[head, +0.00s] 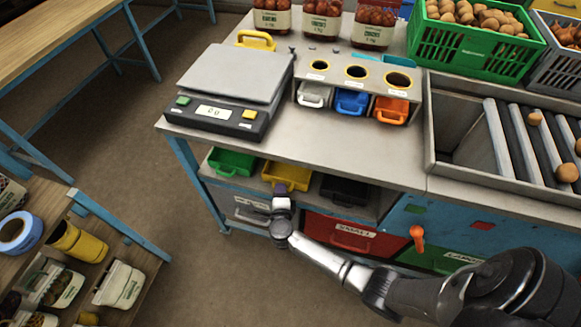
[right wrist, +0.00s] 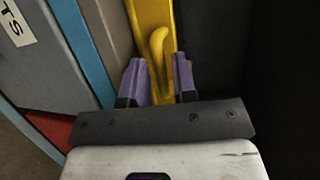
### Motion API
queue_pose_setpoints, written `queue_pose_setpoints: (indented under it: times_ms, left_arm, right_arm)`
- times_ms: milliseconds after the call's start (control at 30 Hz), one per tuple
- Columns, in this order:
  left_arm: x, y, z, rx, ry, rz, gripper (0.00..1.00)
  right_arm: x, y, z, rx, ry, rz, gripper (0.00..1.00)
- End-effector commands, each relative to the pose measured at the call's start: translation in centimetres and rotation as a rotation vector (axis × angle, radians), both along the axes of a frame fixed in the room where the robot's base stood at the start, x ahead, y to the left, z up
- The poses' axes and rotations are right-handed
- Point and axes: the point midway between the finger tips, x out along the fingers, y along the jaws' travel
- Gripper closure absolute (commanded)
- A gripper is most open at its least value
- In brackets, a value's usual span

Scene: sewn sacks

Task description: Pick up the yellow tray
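The yellow tray (head: 288,173) sits on the shelf under the worktop, between a green tray and a black tray. My right gripper (head: 281,192) reaches in at its front from the lower right. In the right wrist view, the tray's yellow body (right wrist: 152,14) and raised handle (right wrist: 158,48) fill the middle. The purple fingers of my right gripper (right wrist: 161,78) stand on either side of the handle with a narrow gap, and look closed on it. The tray rests in the shelf. My left gripper is not in view.
The green tray (head: 232,162) and black tray (head: 343,190) flank the yellow one closely. The worktop edge (head: 330,165) hangs above them. A red bin (head: 352,236) is below. A scale (head: 232,90) stands on top.

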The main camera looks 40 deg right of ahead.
Motion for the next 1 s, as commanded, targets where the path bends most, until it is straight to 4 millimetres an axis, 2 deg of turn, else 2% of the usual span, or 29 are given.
queue_pose_setpoints:
  times_ms: [33, 267, 767, 1000]
  left_arm:
    - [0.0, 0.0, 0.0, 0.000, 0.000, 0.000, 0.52]
    - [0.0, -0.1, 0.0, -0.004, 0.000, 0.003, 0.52]
    - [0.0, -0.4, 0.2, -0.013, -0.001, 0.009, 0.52]
    - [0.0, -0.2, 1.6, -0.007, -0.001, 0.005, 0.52]
  right_arm:
    - [0.0, 0.0, 0.0, 0.000, 0.000, 0.000, 0.79]
    - [0.0, 0.0, 0.0, 0.000, 0.000, 0.000, 1.00]
    - [0.0, 0.0, 0.2, -0.001, -0.001, 0.000, 1.00]
    - [0.0, 0.0, 2.4, 0.001, -0.002, -0.001, 1.00]
